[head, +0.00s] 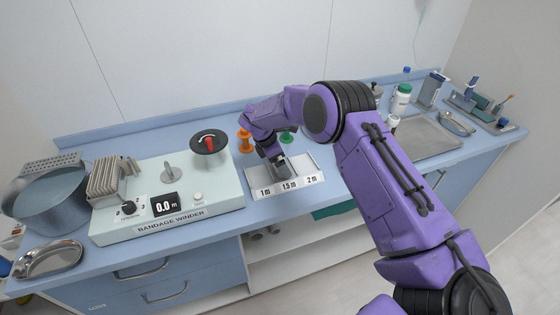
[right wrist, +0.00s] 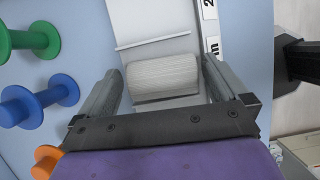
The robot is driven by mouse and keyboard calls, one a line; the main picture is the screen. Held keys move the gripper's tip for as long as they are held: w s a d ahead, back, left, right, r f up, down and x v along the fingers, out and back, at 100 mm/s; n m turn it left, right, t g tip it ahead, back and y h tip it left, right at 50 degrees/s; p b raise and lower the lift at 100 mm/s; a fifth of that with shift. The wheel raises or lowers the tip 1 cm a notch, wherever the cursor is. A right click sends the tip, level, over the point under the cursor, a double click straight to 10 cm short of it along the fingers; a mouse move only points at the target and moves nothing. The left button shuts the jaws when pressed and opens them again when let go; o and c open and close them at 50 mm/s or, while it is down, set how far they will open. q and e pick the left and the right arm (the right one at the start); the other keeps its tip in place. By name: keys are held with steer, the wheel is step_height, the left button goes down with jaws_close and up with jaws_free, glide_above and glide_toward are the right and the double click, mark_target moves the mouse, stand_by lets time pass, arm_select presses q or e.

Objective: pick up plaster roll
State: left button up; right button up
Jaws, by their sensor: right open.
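The plaster roll (right wrist: 163,78) is a short off-white cylinder lying on the white labelled tray (right wrist: 142,48) in the right wrist view. My right gripper (right wrist: 165,82) is open, with one finger on each side of the roll. I cannot tell whether either finger touches it. In the head view the right gripper (head: 281,166) points down at the tray (head: 313,181), over the 1.5 m section, and hides the roll. The tray's front strip reads 1 m, 1.5 m and 2 m. My left gripper is in neither view.
The bandage winder (head: 170,222) stands left of the tray. An orange spool (head: 245,141) and green spool (head: 287,138) stand behind the gripper; a blue spool (right wrist: 40,102) shows in the right wrist view. A metal basin (head: 50,196) is far left, bottles (head: 401,99) far right.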

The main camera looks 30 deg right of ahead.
steer(key=shift+s+d+f, duration=0.15)
steer(key=shift+d, duration=0.1)
steer(key=shift+a, duration=0.15)
steer(key=c, duration=0.9)
